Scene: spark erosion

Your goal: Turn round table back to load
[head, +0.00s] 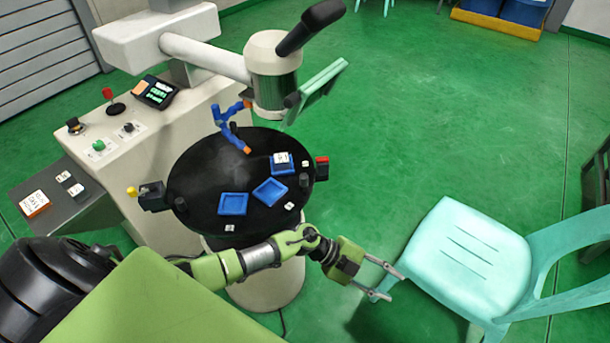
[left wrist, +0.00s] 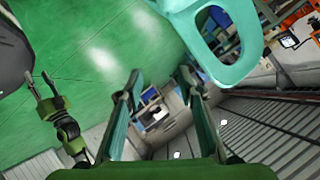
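The round table (head: 190,170) is a black disc on a pale pedestal. Blue square trays lie on it: one at front (head: 233,204), one at centre (head: 270,191) and one at the back right (head: 282,163) under a white labelled piece. A red-topped block (head: 321,168) sits at its right rim and a yellow-knobbed block (head: 151,194) at its left rim. My left gripper (head: 394,285) is open and empty, right of and in front of the table, apart from it. Its open fingers show in the left wrist view (left wrist: 160,85). My right gripper (left wrist: 39,77) appears small there, fingers apart, empty.
A pale green chair (head: 465,255) stands close to my left gripper's right. A machine head (head: 273,75) with a blue jointed arm (head: 228,125) overhangs the table's back. A control console (head: 130,135) stands left. Green floor beyond is open.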

